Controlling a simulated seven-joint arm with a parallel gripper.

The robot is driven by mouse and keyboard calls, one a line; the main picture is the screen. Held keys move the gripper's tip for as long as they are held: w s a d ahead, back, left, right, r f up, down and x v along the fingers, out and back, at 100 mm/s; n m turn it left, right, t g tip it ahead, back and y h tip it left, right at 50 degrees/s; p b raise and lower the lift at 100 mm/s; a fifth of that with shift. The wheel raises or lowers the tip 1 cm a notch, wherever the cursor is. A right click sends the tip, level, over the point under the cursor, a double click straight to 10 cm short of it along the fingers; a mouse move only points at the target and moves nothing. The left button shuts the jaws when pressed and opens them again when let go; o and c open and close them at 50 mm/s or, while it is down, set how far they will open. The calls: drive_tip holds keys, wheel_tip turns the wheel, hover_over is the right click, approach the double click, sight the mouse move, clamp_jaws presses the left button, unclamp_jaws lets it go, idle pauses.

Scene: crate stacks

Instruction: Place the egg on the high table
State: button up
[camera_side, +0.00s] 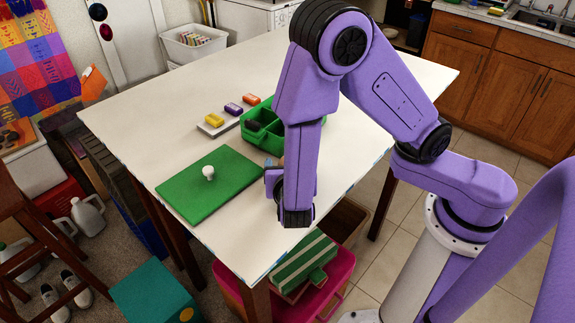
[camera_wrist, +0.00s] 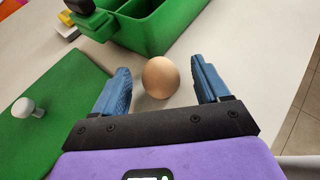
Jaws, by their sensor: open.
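A brown egg (camera_wrist: 160,77) rests on the white-topped table (camera_wrist: 230,80) in the wrist view, just in front of the green compartment box. My gripper (camera_wrist: 161,75) is open, with one blue finger on each side of the egg near the fingertips. There is a gap between the egg and each finger, and nothing is held. In the side view, my gripper (camera_side: 272,164) is low over the tabletop (camera_side: 150,110), and my arm hides most of the egg there.
A green board (camera_side: 190,200) with a white knob (camera_side: 208,172) lies left of my gripper. The green compartment box (camera_side: 262,140) stands behind it. A grey tray (camera_side: 207,129) with small coloured blocks is at the back left. Crates (camera_side: 300,262) stand on the floor below the table's front edge.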

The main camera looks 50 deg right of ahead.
drive_tip(key=c, duration=1.2)
drive_tip(key=shift+r, duration=0.1)
drive_tip(key=shift+r, duration=0.45)
drive_tip(key=shift+s+d+r, duration=0.75)
drive_tip(key=shift+s+r, duration=1.25)
drive_tip(key=shift+s, duration=0.2)
drive_tip(key=shift+s+d+r, duration=0.75)
drive_tip(key=shift+s+r, duration=1.2)
drive_tip(key=shift+s, duration=0.3)
drive_tip(key=shift+s+d+r, duration=0.75)
drive_tip(key=shift+s+r, duration=1.25)
drive_tip(key=shift+s, duration=0.2)
